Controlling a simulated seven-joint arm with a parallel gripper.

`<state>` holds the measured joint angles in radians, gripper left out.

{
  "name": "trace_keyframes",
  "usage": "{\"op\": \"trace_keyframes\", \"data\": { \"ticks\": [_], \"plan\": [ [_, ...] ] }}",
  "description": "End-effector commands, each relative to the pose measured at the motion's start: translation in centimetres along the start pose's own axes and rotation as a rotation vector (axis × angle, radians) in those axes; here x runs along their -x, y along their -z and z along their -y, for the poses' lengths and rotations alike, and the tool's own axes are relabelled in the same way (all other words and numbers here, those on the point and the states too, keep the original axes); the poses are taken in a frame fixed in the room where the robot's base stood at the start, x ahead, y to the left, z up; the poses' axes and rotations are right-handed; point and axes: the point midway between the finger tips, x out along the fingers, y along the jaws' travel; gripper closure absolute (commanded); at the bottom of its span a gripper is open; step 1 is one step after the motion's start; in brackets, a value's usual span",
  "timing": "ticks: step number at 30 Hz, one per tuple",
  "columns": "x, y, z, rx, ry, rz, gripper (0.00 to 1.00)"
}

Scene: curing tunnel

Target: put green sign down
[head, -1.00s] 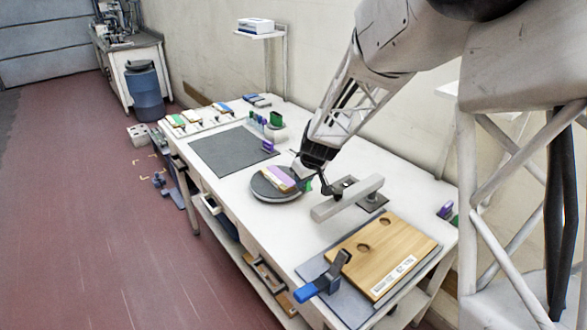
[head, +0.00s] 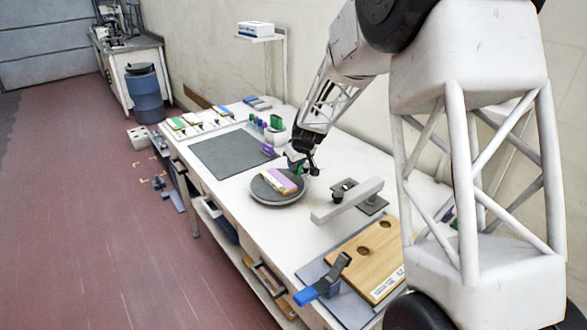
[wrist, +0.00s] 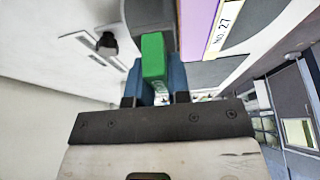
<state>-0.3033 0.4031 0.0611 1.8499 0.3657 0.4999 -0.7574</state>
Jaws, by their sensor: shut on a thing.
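My gripper (head: 309,172) is shut on a green piece, which I take to be the green sign (wrist: 153,55). In the head view a little green shows at the fingers, just behind the right edge of the round grey turntable (head: 290,202). A purple and cream sign (head: 280,181) lies on the turntable. I cannot tell whether the held piece touches anything.
A grey bar fixture (head: 347,200) stands right of the turntable. A wooden board (head: 365,262) with a blue-handled clamp (head: 318,287) is at the front. A dark mat (head: 233,157) lies bare to the left. Small coloured pieces (head: 266,125) and a sign rack (head: 190,125) stand farther back.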

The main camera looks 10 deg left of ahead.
Motion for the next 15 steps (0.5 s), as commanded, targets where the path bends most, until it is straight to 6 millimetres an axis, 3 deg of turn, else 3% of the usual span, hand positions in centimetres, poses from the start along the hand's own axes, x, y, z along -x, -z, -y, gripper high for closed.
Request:
{"op": "trace_keyframes", "data": {
  "ticks": [6, 15],
  "plan": [
    [-0.8, 1.5, -0.8, 0.0, 0.001, 0.001, 1.0],
    [-1.0, 1.8, -0.9, 0.0, 0.001, 0.001, 1.0]
  ]
}}
